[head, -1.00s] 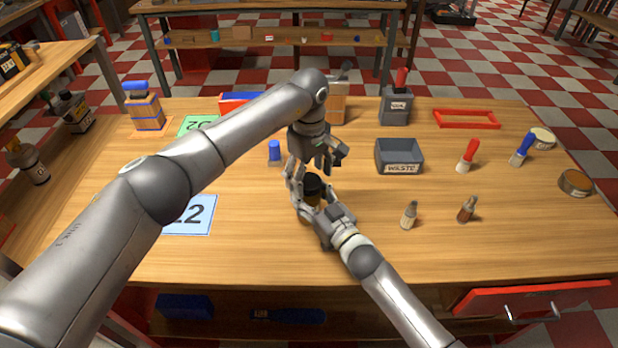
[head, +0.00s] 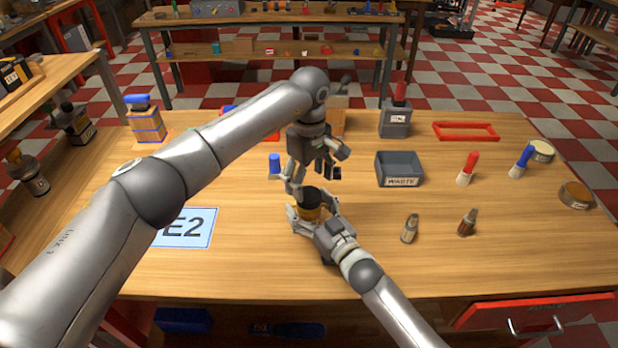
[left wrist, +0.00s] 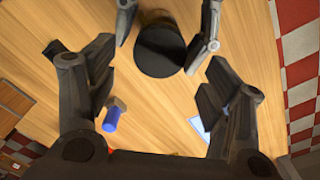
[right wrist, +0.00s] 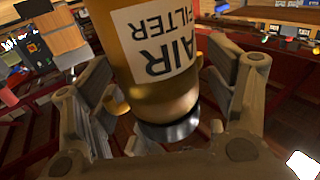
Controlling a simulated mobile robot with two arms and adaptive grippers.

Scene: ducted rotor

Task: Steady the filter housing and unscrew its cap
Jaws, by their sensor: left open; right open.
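The filter housing (head: 309,214) stands on the table, an amber body with a black cap (head: 311,196) on top. The right wrist view shows its white AIR FILTER label (right wrist: 155,40) upside down, with the cap (right wrist: 170,130) below. My right gripper (head: 311,216) is open, its fingers on either side of the housing; contact cannot be told. My left gripper (head: 315,180) is open and empty above and behind the housing. In the left wrist view the cap (left wrist: 160,52) lies beyond the left fingers, not between them, with right-gripper fingers beside it.
A blue-topped item (head: 275,163) stands close left of my left gripper. A grey WASTE bin (head: 400,170) is to the right. Two small bottles (head: 410,228) (head: 467,222) and two brushes (head: 467,168) (head: 521,162) stand farther right. The front of the table is clear.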

